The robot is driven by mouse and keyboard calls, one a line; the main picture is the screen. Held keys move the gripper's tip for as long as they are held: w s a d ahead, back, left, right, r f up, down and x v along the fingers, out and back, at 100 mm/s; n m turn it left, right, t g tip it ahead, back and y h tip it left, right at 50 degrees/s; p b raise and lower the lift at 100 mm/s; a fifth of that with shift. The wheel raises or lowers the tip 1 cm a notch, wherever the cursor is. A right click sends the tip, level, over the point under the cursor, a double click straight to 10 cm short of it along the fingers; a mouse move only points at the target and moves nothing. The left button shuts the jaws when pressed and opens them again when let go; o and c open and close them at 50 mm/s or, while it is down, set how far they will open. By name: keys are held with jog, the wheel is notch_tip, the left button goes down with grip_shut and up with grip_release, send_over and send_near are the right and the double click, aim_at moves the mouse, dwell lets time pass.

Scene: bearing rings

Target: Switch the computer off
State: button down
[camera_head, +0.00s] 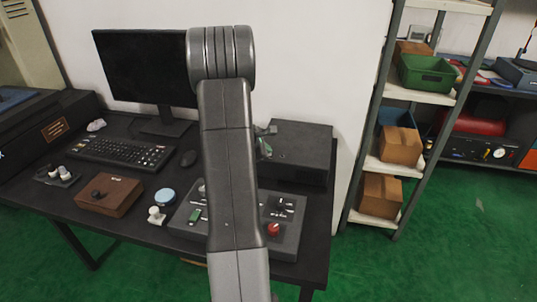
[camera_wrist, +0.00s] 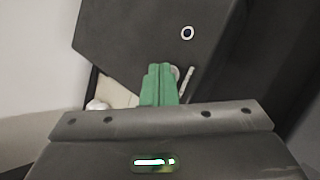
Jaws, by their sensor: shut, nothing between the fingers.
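The computer (camera_head: 302,143) is a dark box at the back right of the desk. In the wrist view its dark face (camera_wrist: 130,35) fills the upper middle, with a round, light-ringed button (camera_wrist: 187,33). My gripper's green fingers (camera_wrist: 159,72) are shut with nothing between them. They point toward that face, below and left of the button, and appear apart from the button. In the head view a bit of my gripper (camera_head: 264,147) shows at the computer's left side; my arm hides the rest. The monitor (camera_head: 140,65) has a black screen.
A keyboard (camera_head: 115,152), mouse (camera_head: 188,158), brown box (camera_head: 109,195), blue-topped round item (camera_head: 165,196) and control panel (camera_head: 285,240) with a red knob are on the desk (camera_head: 150,245). A shelf rack (camera_head: 372,130) with bins stands right of the desk.

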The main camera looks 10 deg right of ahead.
jog(key=shift+r+p, duration=0.4)
jog(key=shift+r, duration=0.3)
jog(key=shift+r, duration=0.15)
notch_tip(320, 180, up, 5)
jog(key=p, duration=0.3)
jog(key=shift+p, duration=0.35)
dwell(1.1)
jog(key=shift+d, duration=0.3)
jog(key=shift+s+d, duration=0.2)
jog(key=shift+d, duration=0.45)
jog(key=shift+a, duration=0.1)
